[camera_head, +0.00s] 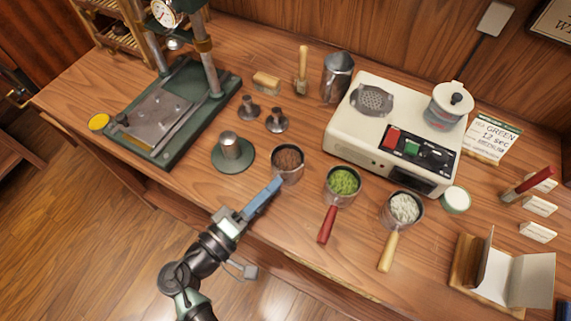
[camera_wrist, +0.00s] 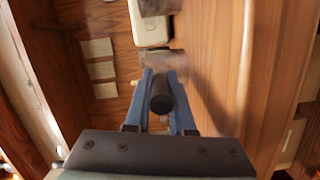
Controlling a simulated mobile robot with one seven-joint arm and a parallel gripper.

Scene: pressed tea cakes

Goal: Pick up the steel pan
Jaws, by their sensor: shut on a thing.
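The steel pan (camera_head: 288,166) with brown contents is at the middle of the bench in the head view. My gripper (camera_head: 271,187) reaches it from the lower left, its blue fingers on the handle side. In the wrist view, the pan's dark handle (camera_wrist: 161,97) lies between the two blue fingers, which are shut on it. The fingers hide most of the handle in the head view. The pan looks upright; whether it is clear of the bench I cannot tell.
A pan with green contents and a red handle (camera_head: 327,225) stands just right, then one with white contents and a yellow handle (camera_head: 388,251). A round green base with a steel cylinder (camera_head: 231,147) is close on the left. A cream machine (camera_head: 385,150) stands behind.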

